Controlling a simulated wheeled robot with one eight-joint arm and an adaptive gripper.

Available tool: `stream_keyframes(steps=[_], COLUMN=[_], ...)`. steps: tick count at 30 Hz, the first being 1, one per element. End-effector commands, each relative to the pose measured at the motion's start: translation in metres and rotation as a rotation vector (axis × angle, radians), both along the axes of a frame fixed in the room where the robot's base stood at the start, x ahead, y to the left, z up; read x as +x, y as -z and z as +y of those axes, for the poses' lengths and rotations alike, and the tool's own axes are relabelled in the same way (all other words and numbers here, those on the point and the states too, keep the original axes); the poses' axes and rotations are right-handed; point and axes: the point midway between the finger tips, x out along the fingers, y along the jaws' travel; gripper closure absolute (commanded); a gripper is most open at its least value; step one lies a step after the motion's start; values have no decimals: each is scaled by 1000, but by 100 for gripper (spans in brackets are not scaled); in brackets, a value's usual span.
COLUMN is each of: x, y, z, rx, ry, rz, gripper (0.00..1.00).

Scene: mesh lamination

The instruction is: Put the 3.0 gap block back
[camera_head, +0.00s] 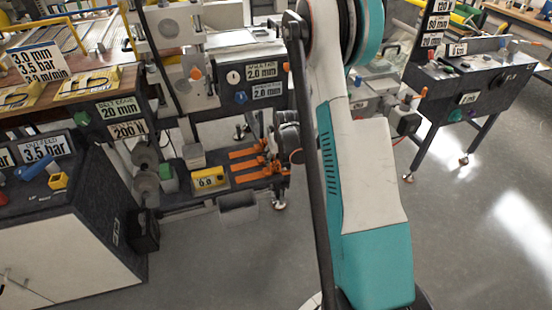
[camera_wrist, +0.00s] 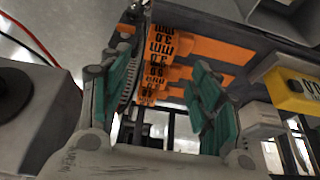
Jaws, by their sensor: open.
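Several orange gap blocks lie in a row on the low shelf, showing in the head view (camera_head: 252,164) left of my arm. In the wrist view, the orange block marked 3.0 mm (camera_wrist: 205,48) lies just beyond and between my fingertips, its text upside down. More orange blocks (camera_wrist: 152,96) show behind it; their markings are hard to read. My gripper (camera_wrist: 160,62) has its two teal fingers spread apart, with nothing clamped between them. In the head view, my gripper (camera_head: 284,140) is at the right ends of the orange blocks, partly hidden by my arm.
A yellow block or display marked 6.0 (camera_head: 209,180) stands left of the orange blocks, also in the wrist view (camera_wrist: 290,90). A grey bin (camera_head: 238,209) sits below the shelf front. The machine's panel (camera_head: 250,85) rises above.

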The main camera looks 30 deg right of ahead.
Motion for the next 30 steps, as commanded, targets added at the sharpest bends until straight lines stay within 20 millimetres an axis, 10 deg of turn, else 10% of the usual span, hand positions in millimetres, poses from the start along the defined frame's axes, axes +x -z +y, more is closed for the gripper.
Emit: stream_keyframes(steps=[9,30], x=[-16,-17], y=[-40,-42], z=[5,5], rx=[0,0], ry=[0,0], rz=[0,0], gripper=[43,43])
